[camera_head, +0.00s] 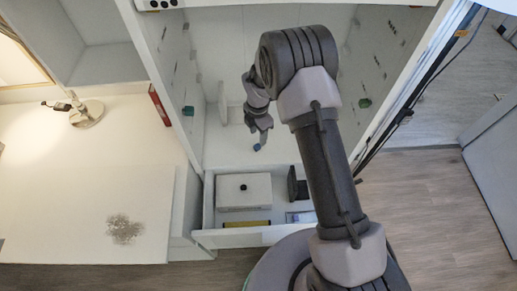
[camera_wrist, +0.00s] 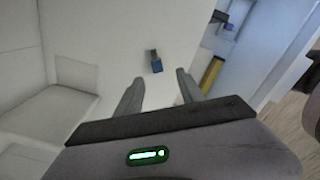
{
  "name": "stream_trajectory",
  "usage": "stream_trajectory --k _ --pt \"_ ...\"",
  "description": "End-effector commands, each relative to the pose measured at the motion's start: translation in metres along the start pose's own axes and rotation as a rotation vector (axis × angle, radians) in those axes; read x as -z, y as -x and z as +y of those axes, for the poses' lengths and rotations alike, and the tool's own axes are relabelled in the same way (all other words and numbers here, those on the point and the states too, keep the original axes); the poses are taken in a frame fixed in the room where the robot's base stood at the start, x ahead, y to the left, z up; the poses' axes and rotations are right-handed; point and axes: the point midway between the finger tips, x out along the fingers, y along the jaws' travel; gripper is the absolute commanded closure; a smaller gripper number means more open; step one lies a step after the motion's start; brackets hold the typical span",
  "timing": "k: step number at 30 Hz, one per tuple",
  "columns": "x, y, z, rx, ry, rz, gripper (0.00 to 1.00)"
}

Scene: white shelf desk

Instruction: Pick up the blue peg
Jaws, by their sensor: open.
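The blue peg (camera_head: 257,147) is a small piece on the white shelf inside the cabinet, just under my gripper in the head view. My gripper (camera_head: 258,128) points down over the shelf. In the wrist view its two fingers (camera_wrist: 159,76) are spread apart with nothing between them, and the peg appears ahead of the gap. The head view does not show clearly how high the fingers are above the peg.
An open drawer (camera_head: 208,205) below the shelf holds a white box (camera_head: 244,190), a dark object (camera_head: 297,183) and a yellow item (camera_head: 247,223). Cabinet walls stand on both sides of the arm. A white desk (camera_head: 80,215) with a lamp (camera_head: 85,112) is at left.

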Motion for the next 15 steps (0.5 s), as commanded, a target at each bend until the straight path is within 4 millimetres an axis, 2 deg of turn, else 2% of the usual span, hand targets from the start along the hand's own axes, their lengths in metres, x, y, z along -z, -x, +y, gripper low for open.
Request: stream_trajectory --k 1,8,15 --pt "0.000 -0.015 0.000 0.002 -0.001 0.001 0.55" --pt "0.000 -0.037 0.002 -0.001 -0.003 0.000 0.55" --pt "0.001 -0.081 0.007 0.000 -0.003 0.001 0.55"
